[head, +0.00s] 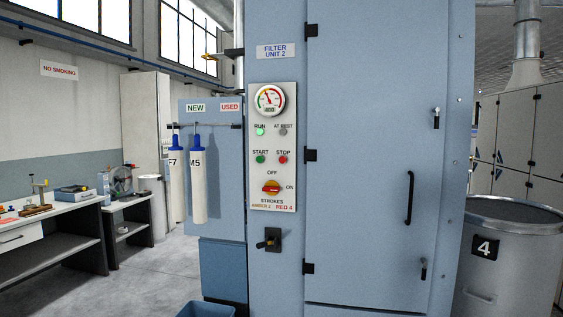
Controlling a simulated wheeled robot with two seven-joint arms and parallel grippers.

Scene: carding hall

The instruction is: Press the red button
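The red button (283,159) is small and round, under the word STOP on the white control panel (273,190) of the blue filter unit. A green button (261,159) marked START is just left of it. Above them, the RUN lamp (260,131) glows green and the AT REST lamp (283,131) is grey. A red and yellow rotary switch (272,188) sits below, its red handle lying level toward ON. A round gauge (270,100) tops the panel. Neither of my grippers shows in the head view.
A black handle (269,240) juts out below the panel. The cabinet door (376,150) with a long black pull is to the right. A grey drum (510,255) marked 4 stands at far right. A workbench (50,240) is at left. Floor between bench and unit is clear.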

